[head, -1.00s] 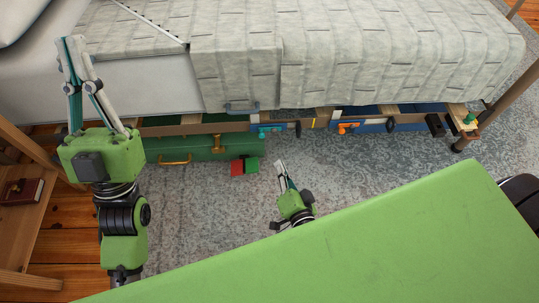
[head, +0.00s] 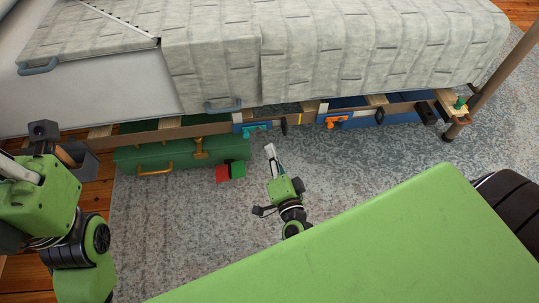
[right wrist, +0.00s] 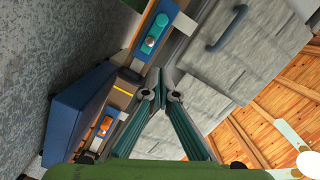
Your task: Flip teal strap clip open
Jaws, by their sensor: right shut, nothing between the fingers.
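The teal strap clip (head: 255,130) is on the bed's side rail, to the right of the green suitcase. In the right wrist view the teal clip (right wrist: 153,36) lies along its blue mounting plate, above and slightly left of the fingertips; I cannot tell its exact angle. My right gripper (head: 268,150) is below the clip in the head view, apart from it. Its fingertips (right wrist: 165,78) meet in the wrist view, with nothing between them. My left gripper (head: 16,168) is partly cut off at the left edge, away from the clip; its finger opening is not clear.
An orange clip (head: 337,120) is farther right on the bed rail (head: 300,120). Bedding (head: 290,55) hangs above the rail. Open rug lies around my right gripper.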

